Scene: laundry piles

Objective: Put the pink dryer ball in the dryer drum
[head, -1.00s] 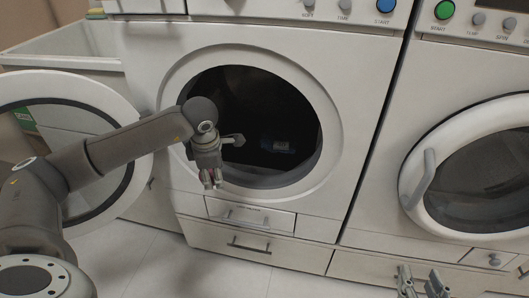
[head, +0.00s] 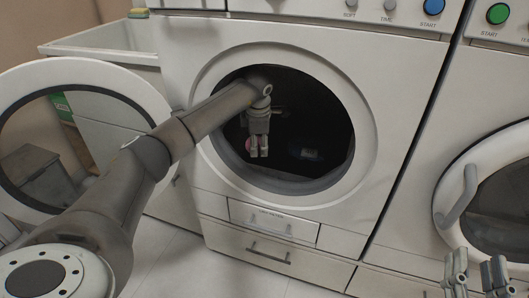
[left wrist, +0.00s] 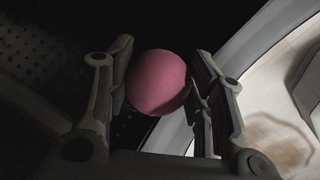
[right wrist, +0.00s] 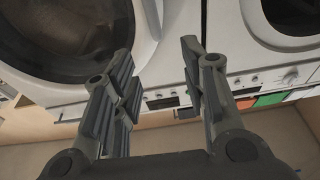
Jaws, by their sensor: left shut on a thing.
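The pink dryer ball (left wrist: 157,82) is held between the two fingers of my left gripper (head: 258,153) in the left wrist view. In the head view only a small pink piece of the ball (head: 248,145) shows beside the fingers. My left gripper is at the open mouth of the left machine, with the dark dryer drum (head: 315,115) around and behind it. My right gripper (head: 478,273) is open and empty at the lower right of the head view; its spread fingers also show in the right wrist view (right wrist: 157,95).
A small dark bluish item (head: 305,154) lies inside the drum. The round door (head: 150,95) stands open to the left, behind my left arm. A second machine with a closed door (head: 452,205) stands at the right. Drawers (head: 268,250) sit below the opening.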

